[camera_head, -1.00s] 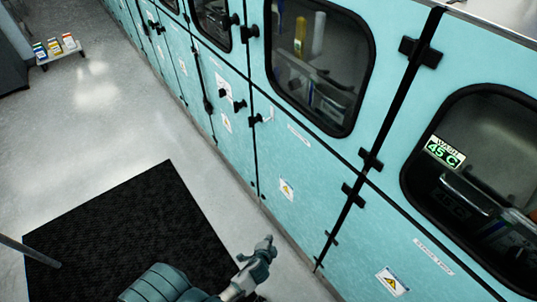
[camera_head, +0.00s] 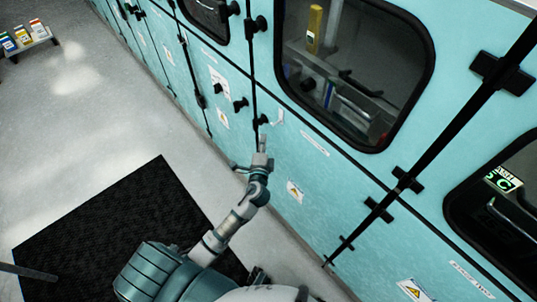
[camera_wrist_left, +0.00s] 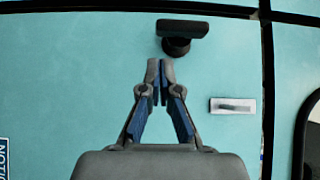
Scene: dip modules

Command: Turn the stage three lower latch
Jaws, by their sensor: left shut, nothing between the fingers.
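My left gripper (camera_head: 264,140) is raised in front of the teal cabinet wall, just below a black latch knob (camera_head: 262,121) by a door seam. In the left wrist view the gripper (camera_wrist_left: 160,65) is shut and empty, its two fingertips together. A black latch with a flat bar on a round knob (camera_wrist_left: 178,45) is just beyond the fingertips, with a small gap in the picture. Whether they touch in depth I cannot tell. Another black latch (camera_head: 240,104) sits left of the seam. My right gripper is out of view.
A pale handle (camera_head: 278,117) sits beside the knob; a pale handle plate (camera_wrist_left: 233,105) is right of the fingers in the wrist view. A dark window (camera_head: 355,70) is above. A black mat (camera_head: 110,230) lies on the floor. A small cart (camera_head: 25,42) stands far left.

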